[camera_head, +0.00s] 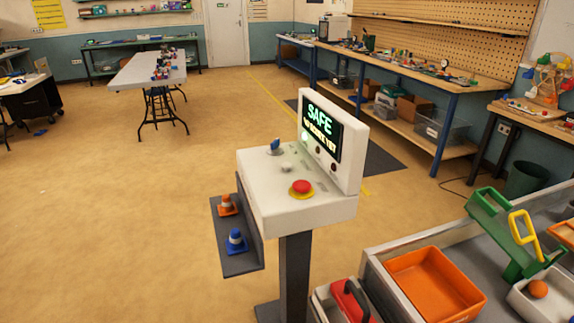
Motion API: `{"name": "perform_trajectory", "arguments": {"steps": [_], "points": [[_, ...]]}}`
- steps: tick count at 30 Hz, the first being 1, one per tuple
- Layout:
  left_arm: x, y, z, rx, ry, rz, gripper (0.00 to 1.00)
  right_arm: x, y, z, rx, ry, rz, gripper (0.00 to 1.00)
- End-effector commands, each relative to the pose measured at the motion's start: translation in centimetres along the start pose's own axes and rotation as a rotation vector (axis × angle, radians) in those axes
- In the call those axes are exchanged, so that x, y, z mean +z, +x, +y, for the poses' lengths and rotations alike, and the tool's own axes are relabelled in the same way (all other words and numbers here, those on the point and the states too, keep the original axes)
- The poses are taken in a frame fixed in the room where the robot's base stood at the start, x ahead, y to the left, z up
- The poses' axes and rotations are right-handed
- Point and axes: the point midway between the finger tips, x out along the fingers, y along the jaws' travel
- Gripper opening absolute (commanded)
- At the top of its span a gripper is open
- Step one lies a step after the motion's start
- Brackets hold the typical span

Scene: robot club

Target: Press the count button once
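A white console (290,220) stands on a dark post in the middle of the room. Its upright screen (320,128) reads SAFE in green, with a smaller yellow line below. On the sloped top are a red mushroom button (301,186) on a yellow base, a small pale round button (287,167) and a blue knob or lever (275,147). A lit green lamp and dark lamps show on the screen panel. I cannot read any label that tells which control is the count button. Neither of my grippers is in view.
At the lower right are an orange tray (433,285), a red-handled box (349,300) and a green frame (500,232). The floor left of the console is clear.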

Motion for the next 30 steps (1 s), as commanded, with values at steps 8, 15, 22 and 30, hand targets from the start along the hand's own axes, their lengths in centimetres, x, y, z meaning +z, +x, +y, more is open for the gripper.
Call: {"name": "perform_trajectory", "arguments": {"steps": [8,15,22,30], "points": [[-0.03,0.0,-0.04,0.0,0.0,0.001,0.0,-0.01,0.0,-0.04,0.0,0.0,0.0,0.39],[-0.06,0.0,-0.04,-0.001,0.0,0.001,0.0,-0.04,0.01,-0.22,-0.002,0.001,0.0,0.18],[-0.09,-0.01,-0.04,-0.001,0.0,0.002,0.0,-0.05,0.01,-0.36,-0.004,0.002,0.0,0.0],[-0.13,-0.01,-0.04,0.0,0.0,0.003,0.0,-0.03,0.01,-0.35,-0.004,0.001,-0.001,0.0]]}}
